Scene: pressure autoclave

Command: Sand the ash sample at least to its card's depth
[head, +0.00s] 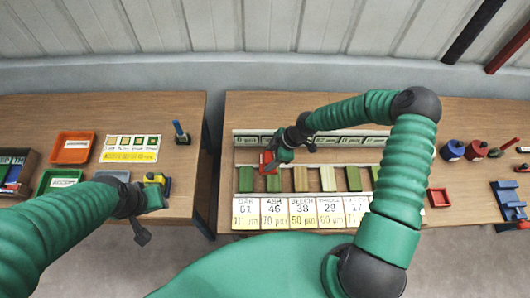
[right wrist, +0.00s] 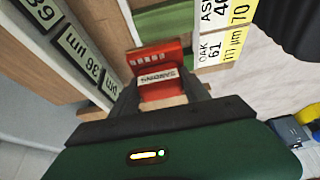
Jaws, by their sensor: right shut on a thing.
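The ash sample (head: 273,183) is a green strip in the row on the right table, above its card (head: 273,212), which reads ASH 46, 70 µm. The card also shows in the right wrist view (right wrist: 238,12). My right gripper (head: 274,158) is shut on a red sanding block (right wrist: 162,75) with a white label. The block (head: 267,163) is at the upper end of the ash strip; I cannot tell whether it touches the wood. My left gripper (head: 158,194) is at the left table's front edge, its jaw opening unclear, close to a yellow object (head: 155,178).
The green oak strip (head: 246,180) lies left of ash, and the beech strip (head: 300,179) right. A micrometre display rail (head: 300,141) runs behind the strips. A red tray (head: 439,198) and blue fixture (head: 509,200) stand to the right. A gap separates the two tables.

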